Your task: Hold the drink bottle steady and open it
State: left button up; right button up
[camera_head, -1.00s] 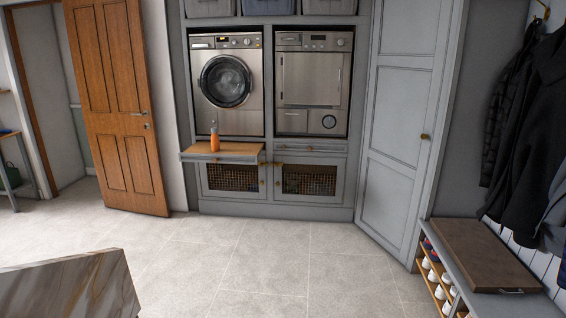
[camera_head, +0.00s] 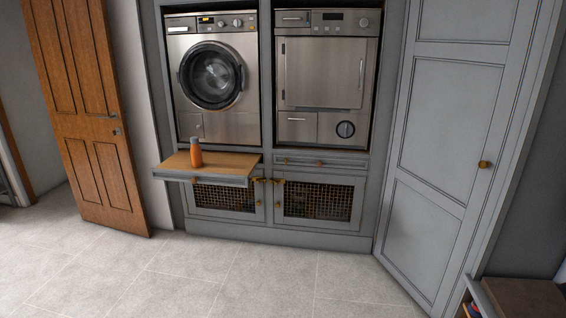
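The drink bottle (camera_head: 196,153) is orange with a grey cap and stands upright on a pulled-out wooden shelf (camera_head: 232,163) below the washing machine. Nothing touches the bottle. Neither of my grippers is in the view.
A washing machine (camera_head: 211,75) and a second steel appliance (camera_head: 323,75) sit in the grey cabinet. Lattice doors (camera_head: 312,201) are below. A wooden door (camera_head: 85,110) stands at the left and a tall grey door (camera_head: 450,130) at the right. The tiled floor (camera_head: 200,275) in front is clear.

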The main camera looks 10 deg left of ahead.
aim_at(196, 151)
jog(key=i+j+u, duration=0.1)
jog(key=i+u, duration=0.4)
jog(key=i, duration=0.25)
jog(key=i+l+u, duration=0.25)
jog(key=i+u, duration=0.25)
jog(key=i, duration=0.25)
jog(key=i+j, duration=0.1)
jog(key=i, duration=0.3)
jog(key=i+j+z, duration=0.1)
jog(key=i, duration=0.25)
jog(key=i+j, duration=0.2)
jog(key=i, duration=0.2)
jog(key=l+z, duration=0.05)
